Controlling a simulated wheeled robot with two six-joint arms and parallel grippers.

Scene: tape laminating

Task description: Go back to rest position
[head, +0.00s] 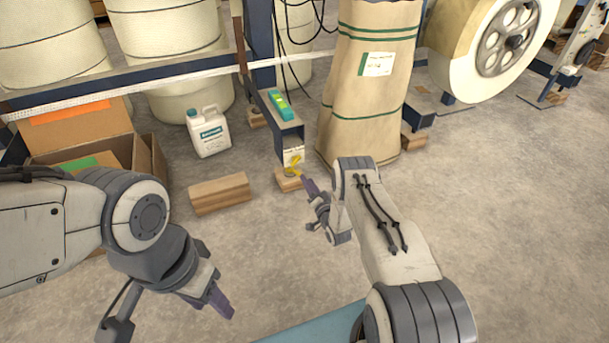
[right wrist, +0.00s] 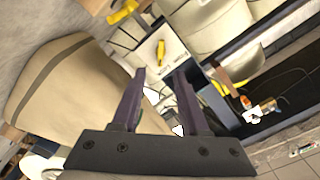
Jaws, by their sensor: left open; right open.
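My left gripper (head: 217,299) hangs over the concrete floor at the lower left, fingers pointing down and to the right. It is open, and nothing shows between its fingers. My right gripper (head: 309,190) is further out near the middle, in front of the blue post's foot. In the right wrist view its two purple fingers (right wrist: 158,78) stand apart with nothing held between them. Beyond them is a white panel with a yellow item (right wrist: 160,52). A yellow item (head: 296,160) also shows at the post's foot in the head view.
A tall brown paper sack (head: 365,100) stands just beyond my right gripper. A wooden block (head: 219,193), a white jug (head: 208,132) and an open cardboard box (head: 150,160) are at the left. A teal-and-green item (head: 281,104) lies on the blue ledge. The floor at right is clear.

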